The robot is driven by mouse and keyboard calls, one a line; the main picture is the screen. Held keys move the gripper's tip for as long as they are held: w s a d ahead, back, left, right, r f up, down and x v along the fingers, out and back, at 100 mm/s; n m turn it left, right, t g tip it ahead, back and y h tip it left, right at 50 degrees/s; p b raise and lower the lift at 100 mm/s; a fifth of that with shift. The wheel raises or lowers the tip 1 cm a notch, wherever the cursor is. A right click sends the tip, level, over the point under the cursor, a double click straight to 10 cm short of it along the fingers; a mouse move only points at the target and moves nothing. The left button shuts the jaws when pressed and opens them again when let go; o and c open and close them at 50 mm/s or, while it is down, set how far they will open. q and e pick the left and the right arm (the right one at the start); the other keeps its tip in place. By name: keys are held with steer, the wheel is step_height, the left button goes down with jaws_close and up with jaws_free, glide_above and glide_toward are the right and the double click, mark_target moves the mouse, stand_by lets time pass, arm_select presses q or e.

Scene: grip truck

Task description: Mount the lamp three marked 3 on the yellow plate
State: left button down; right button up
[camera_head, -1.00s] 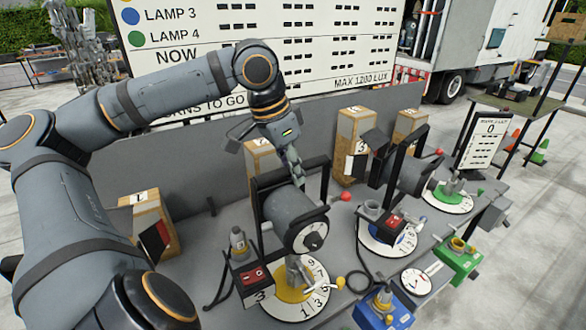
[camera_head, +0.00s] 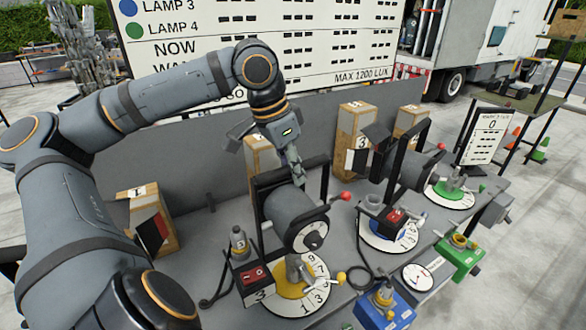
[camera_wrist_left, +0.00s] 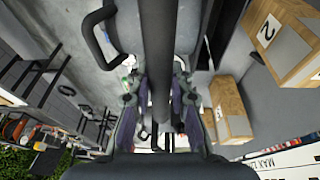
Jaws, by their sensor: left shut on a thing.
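Lamp three (camera_head: 290,213) is a grey drum with a black yoke and a red knob. It stands upright over the yellow plate (camera_head: 285,291), which has a white numbered dial around it. A grey clamp (camera_head: 298,268) shows between them; I cannot tell whether the lamp is seated in it. My left gripper (camera_head: 292,170) is shut on the lamp's yoke at the top. In the left wrist view the gripper (camera_wrist_left: 160,112) has the dark yoke bar (camera_wrist_left: 158,50) between its fingers. A box marked 3 with a red switch (camera_head: 252,276) sits beside the plate. My right gripper is out of view.
Cardboard boxes (camera_head: 357,125) line the back of the bench by a grey panel. A blue box (camera_head: 385,308) and a green box (camera_head: 460,255) sit at the front. Cables lie beside the plates.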

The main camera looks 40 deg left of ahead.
arm_select(q)
steer(key=c, duration=1.1)
jaws_free()
steer(key=shift+s+d, duration=0.1)
steer(key=shift+c, duration=0.2)
steer(key=v, duration=1.2)
